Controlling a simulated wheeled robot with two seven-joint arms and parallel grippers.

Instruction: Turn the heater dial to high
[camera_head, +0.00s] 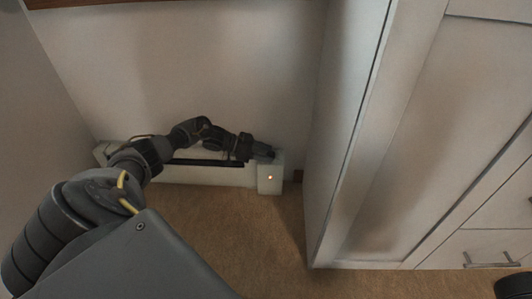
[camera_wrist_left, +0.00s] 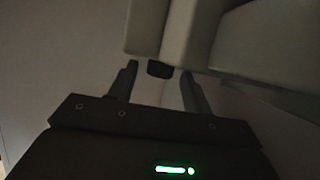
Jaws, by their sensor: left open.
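The heater (camera_head: 215,175) is a long, low white unit along the base of the wall in the head view. My left gripper (camera_head: 266,152) is at the top of this box and covers the dial there. In the left wrist view, a small dark knob (camera_wrist_left: 160,69), which looks like the dial, sits on the pale box. My left gripper (camera_wrist_left: 159,76) is open, with one finger on each side of the knob. Contact and the dial's setting cannot be told. My right gripper is not seen.
A tall white cabinet (camera_head: 345,130) stands close to the right of the heater, with drawers (camera_head: 490,245) farther right. The wall (camera_head: 190,65) is behind the heater. The brown carpet (camera_head: 240,240) in front is clear.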

